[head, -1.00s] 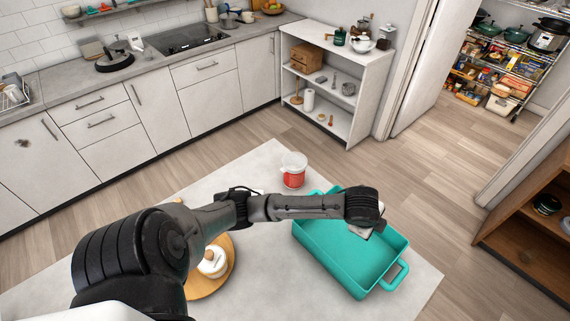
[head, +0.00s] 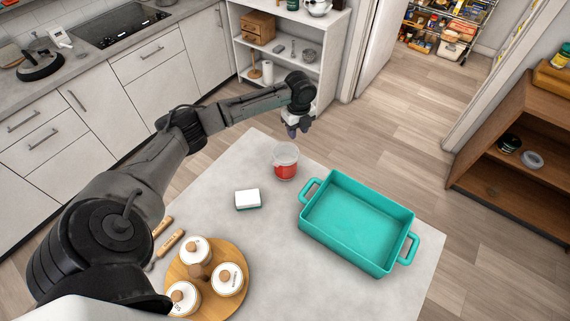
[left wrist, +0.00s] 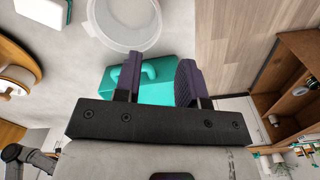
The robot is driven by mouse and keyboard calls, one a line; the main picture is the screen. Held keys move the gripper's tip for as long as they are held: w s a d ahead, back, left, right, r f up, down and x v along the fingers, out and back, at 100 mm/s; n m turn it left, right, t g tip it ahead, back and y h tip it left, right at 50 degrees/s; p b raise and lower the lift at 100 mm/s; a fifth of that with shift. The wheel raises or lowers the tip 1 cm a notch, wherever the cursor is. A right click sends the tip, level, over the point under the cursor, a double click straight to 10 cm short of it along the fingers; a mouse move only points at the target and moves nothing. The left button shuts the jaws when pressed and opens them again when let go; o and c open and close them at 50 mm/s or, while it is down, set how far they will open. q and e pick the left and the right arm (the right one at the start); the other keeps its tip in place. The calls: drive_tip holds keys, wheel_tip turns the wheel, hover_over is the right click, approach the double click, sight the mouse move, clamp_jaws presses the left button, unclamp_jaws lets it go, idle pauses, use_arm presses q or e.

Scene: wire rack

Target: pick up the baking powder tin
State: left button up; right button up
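No label reading baking powder can be made out in these views. A round red container with a pale, translucent upper part (head: 285,162) stands on the table; I cannot tell whether it is the baking powder tin. My left gripper (head: 297,130) is above and just behind it in the head view, pointing down. In the left wrist view the gripper's two fingers (left wrist: 158,80) are apart with nothing held between them, and the container's round pale top (left wrist: 130,20) lies beyond them. My right gripper is not in view.
A teal baking dish (head: 350,258) stands right of the container. A sponge (head: 247,199) and a round wooden board (head: 240,299) with white lidded jars are to the left. A wire rack (head: 450,25) with groceries stands far back; a brown shelf (head: 500,175) is at right.

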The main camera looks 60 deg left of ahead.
use_arm(q)
drive_tip(key=shift+s+f+p, duration=0.1)
drive_tip(key=shift+f+p, duration=0.25)
drive_tip(key=shift+f, duration=3.35)
clamp_jaws()
drive_tip(key=shift+r, duration=0.1)
